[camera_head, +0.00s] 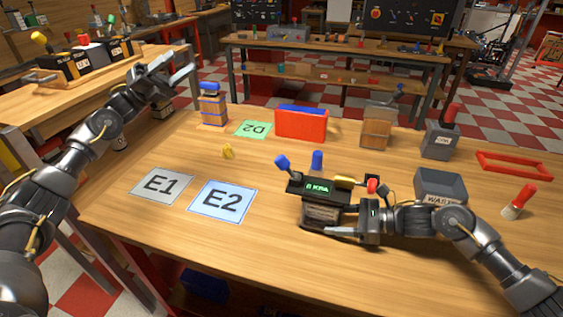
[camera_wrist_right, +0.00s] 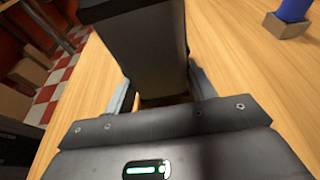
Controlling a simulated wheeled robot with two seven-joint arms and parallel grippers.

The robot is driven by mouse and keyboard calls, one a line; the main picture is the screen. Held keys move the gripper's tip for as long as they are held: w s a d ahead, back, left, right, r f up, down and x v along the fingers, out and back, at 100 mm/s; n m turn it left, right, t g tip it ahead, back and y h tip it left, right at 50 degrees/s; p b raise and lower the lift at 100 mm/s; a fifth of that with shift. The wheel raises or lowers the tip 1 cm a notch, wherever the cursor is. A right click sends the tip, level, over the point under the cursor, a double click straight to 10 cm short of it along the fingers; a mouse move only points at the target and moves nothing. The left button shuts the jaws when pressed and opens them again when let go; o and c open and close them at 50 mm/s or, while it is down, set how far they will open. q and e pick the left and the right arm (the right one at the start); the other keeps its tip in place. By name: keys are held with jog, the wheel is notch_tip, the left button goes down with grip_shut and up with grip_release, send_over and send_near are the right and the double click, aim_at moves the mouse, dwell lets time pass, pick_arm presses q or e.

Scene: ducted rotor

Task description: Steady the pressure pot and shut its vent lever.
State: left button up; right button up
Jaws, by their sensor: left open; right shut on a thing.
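The pressure pot (camera_head: 324,213) stands upright right of the E2 card, with a dark top and a lit green readout marked KPA. A lever with a blue end (camera_head: 282,161) sticks up and left from its top; I take it to be the vent lever. My right gripper (camera_head: 341,229) comes in from the right and is shut around the pot's body. In the right wrist view the fingers flank a dark body (camera_wrist_right: 148,50); the far contact is hidden. My left gripper (camera_head: 173,73) is open and empty, raised over the table's far left, well away from the pot.
A blue peg (camera_head: 317,159) stands behind the pot. A small yellow piece (camera_head: 228,152), the E1 card (camera_head: 161,187) and the E2 card (camera_head: 222,203) lie left. A red bin (camera_head: 301,123) stands farther back. A grey waste box (camera_head: 441,186) is close behind my right arm.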

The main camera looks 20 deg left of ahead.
pick_arm(q)
jog(key=d+f+m+g+y, duration=0.2)
jog(key=d+f+m+g, duration=0.5)
jog(key=d+f+m, duration=0.4)
jog(key=m+g+y, duration=0.3)
jog(key=m+g, duration=0.1)
jog(key=m, duration=0.3)
send_near(281, 163)
jog(key=d, duration=0.9)
jog(key=shift+s+d+f, duration=0.2)
jog(key=shift+s+d, duration=0.15)
jog(key=shift+s, duration=0.05)
grip_shut()
